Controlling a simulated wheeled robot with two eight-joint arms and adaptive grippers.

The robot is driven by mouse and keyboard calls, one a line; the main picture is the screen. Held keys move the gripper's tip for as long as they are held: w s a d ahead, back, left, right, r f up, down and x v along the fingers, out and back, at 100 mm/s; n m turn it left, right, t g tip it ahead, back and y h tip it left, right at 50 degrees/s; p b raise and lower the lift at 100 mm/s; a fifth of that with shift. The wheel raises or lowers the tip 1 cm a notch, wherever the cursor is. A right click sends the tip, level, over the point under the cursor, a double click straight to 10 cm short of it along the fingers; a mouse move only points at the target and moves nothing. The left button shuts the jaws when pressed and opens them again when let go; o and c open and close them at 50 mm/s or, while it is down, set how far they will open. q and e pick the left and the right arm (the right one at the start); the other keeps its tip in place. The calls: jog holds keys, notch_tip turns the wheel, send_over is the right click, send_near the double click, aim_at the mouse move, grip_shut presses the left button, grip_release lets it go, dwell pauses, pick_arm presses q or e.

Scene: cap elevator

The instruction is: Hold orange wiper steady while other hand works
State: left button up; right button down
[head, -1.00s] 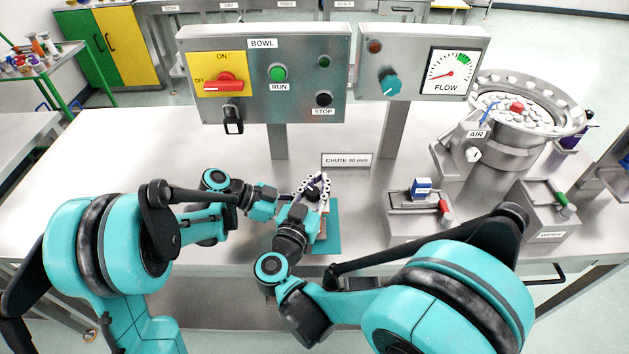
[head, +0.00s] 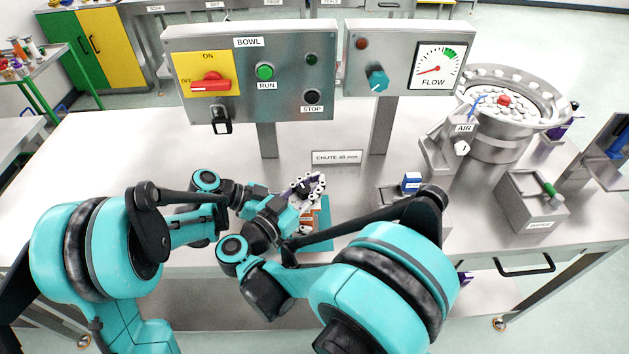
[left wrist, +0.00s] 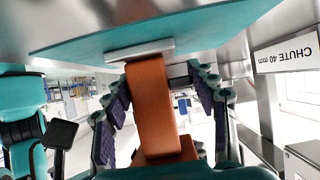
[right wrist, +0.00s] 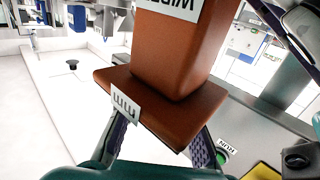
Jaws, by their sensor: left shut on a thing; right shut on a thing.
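The orange wiper (head: 309,219) stands over a teal mat (head: 324,238) in the head view, partly hidden by my grippers. In the left wrist view the orange wiper (left wrist: 153,105) is a long block with a grey strip at one end and a wider plate at the other. My left gripper (left wrist: 157,92) has a purple-padded finger on each side of it and is shut on it. In the right wrist view the wiper's flat, labelled plate (right wrist: 165,108) sits between the fingers of my right gripper (right wrist: 160,138), shut on it. Its fingertips are partly hidden.
A control panel (head: 247,105) and a flow panel (head: 404,83) stand behind on posts. A chute sign (head: 336,157) is just beyond the grippers. A bowl feeder (head: 506,125) and a box with a green handle (head: 531,202) stand right. The bench's left side is clear.

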jog(key=shift+f, duration=0.1)
jog(key=c, duration=1.3)
grip_release()
jog(key=v, duration=1.2)
jog(key=shift+o, duration=0.5)
